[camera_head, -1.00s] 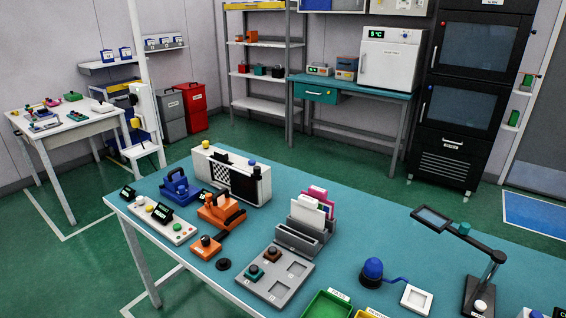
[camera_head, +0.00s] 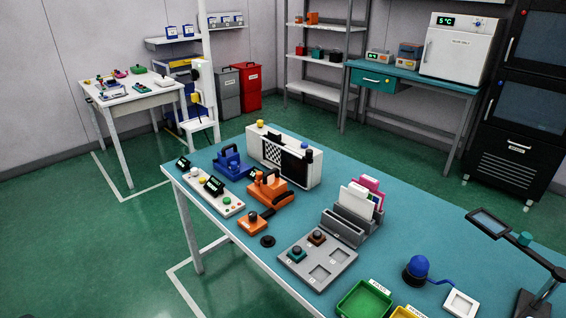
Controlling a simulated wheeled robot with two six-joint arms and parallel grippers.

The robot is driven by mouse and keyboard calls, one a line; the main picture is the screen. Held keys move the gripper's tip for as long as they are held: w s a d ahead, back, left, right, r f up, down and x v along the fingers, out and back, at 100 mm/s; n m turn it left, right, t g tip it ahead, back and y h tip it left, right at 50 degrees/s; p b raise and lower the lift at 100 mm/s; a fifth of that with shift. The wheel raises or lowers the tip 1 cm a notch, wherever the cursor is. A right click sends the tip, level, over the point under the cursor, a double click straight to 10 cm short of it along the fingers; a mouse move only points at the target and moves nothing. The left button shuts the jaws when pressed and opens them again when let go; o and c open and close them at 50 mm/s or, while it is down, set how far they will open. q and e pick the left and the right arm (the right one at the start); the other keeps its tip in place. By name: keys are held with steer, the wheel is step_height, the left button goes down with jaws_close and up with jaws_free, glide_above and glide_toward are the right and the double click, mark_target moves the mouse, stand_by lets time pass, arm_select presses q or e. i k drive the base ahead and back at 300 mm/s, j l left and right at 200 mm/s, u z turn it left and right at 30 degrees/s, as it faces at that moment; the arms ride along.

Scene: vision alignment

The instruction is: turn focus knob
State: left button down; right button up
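A white box unit (camera_head: 262,150) with a checkered panel (camera_head: 272,151) and a dark screen stands at the back of the teal table. A yellow knob (camera_head: 260,123) sits on its top left, and a dark knob (camera_head: 308,156) is at its right end. An orange device (camera_head: 269,189) and a blue device (camera_head: 231,164) with handles stand in front of it. A white control panel (camera_head: 213,193) with colored buttons and small dark displays lies at the table's left edge. I cannot tell which knob is the focus knob. Neither of my grippers is in view.
On the teal table are a smaller orange block (camera_head: 254,222), a grey tray (camera_head: 318,262), a card holder (camera_head: 345,228), a green bin (camera_head: 364,300), a blue dome (camera_head: 419,266) and a magnifier stand (camera_head: 530,300). A white side table (camera_head: 140,98) stands left. Green floor (camera_head: 90,250) is open at left.

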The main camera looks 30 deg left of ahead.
mark_target(252, 215)
steer(key=j+u, duration=0.45)
steer(key=i+j+u, duration=0.15)
steer(key=u, duration=0.3)
steer(key=i+j, duration=0.05)
steer(key=j, duration=0.05)
